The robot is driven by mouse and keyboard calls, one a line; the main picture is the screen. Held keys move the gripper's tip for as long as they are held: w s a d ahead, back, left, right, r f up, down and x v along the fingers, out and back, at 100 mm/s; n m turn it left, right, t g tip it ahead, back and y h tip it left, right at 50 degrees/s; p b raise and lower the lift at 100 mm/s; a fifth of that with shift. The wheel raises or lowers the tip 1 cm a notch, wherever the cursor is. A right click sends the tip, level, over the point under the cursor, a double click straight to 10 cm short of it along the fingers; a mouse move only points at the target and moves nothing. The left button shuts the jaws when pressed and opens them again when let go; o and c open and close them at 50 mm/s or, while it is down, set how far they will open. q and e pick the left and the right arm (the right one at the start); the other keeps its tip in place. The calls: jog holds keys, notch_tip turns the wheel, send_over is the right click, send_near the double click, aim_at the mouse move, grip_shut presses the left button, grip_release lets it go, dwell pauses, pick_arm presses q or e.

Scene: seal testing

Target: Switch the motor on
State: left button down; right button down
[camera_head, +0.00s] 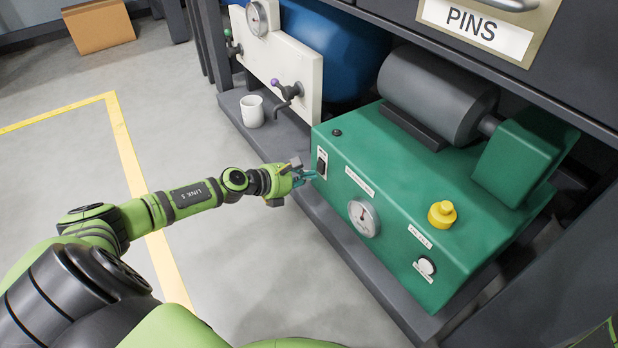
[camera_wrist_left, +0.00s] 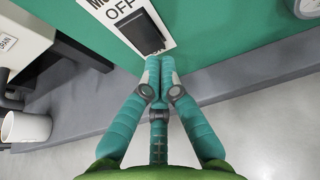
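The motor switch (camera_head: 321,166) is a dark rocker on a white label on the left end of the green machine's front face. In the left wrist view the rocker (camera_wrist_left: 140,32) shows close up, with "OFF" printed above it in the picture. My left gripper (camera_head: 308,175) is in front of the panel beside the switch. In the left wrist view its teal fingers (camera_wrist_left: 159,75) are together at the tips, with nothing seen between them. The tips are just below the rocker in the picture; I cannot tell whether they touch the panel. My right gripper is not in view.
The green machine (camera_head: 400,200) carries a grey motor (camera_head: 437,92), a gauge (camera_head: 363,217), a yellow button (camera_head: 442,214) and a white knob (camera_head: 427,266). A white mug (camera_head: 252,111) and a purple-handled tap (camera_head: 287,92) are to the left. Open floor (camera_head: 270,290) lies in front.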

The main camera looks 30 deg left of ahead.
pick_arm(q)
jog(key=shift+w+d, duration=0.1)
jog(key=shift+w, duration=0.2)
jog(key=shift+w+d+f, duration=0.15)
jog(key=shift+w+f, duration=0.05)
jog(key=shift+w, duration=0.15)
jog(key=shift+r, duration=0.1)
jog(key=shift+r+p, duration=0.8)
jog(key=shift+p, duration=0.05)
